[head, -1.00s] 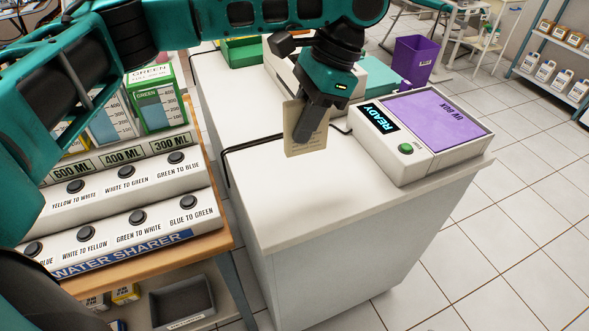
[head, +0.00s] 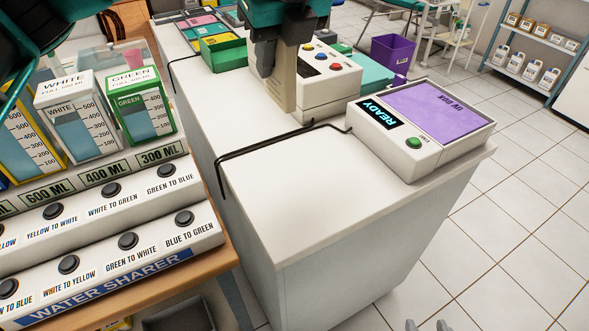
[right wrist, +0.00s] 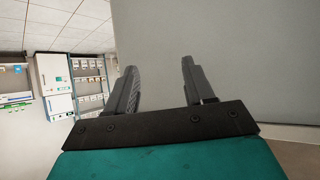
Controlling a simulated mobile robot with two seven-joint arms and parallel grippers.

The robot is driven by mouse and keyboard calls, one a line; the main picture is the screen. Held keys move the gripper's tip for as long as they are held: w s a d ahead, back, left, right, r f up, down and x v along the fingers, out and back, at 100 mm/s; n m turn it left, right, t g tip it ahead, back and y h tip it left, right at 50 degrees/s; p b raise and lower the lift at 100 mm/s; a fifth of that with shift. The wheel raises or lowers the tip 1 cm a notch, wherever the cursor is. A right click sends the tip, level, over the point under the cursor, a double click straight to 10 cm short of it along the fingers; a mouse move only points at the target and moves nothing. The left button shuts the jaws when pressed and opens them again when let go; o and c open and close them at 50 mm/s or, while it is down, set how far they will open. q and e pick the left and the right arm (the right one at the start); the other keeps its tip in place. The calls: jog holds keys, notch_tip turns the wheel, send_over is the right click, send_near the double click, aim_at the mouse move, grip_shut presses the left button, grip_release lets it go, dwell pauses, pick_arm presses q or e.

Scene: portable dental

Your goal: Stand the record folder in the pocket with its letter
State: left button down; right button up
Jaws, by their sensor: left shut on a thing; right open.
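The record folder (head: 281,92) is a beige flat piece seen nearly edge-on in the head view. My left gripper (head: 280,62) is shut on it and holds it upright over the counter, in front of the box with coloured buttons. The gripper hides part of the folder, and I can read no letter on it. I cannot make out a lettered pocket; coloured panels (head: 203,24) lie at the far end of the counter. My right gripper (right wrist: 160,70) is open and empty in the right wrist view, before a plain grey surface.
The UV box (head: 440,150) is at the right. A black cable or rail (head: 262,148) crosses the white counter (head: 300,190), whose front is clear. The water sharer (head: 110,245) is at the left.

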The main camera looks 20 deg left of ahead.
pick_arm(q)
notch_tip(320, 180, down, 19)
jog(key=b, duration=0.3)
jog(key=shift+r, duration=0.1)
jog(key=shift+f, duration=0.25)
pick_arm(e)
jog(key=shift+w+a+f+y, duration=0.3)
jog(key=shift+w+a+f, duration=0.15)
jog(key=shift+a+f, duration=0.2)
jog(key=shift+d, duration=0.1)
pick_arm(q)
jog(key=c, duration=1)
grip_release()
jog(key=shift+f, duration=0.1)
jog(key=shift+c, duration=0.2)
jog(key=shift+o, duration=0.4)
pick_arm(e)
jog(key=shift+s+f, duration=0.15)
jog(key=shift+f, duration=0.15)
jog(key=shift+f, duration=0.1)
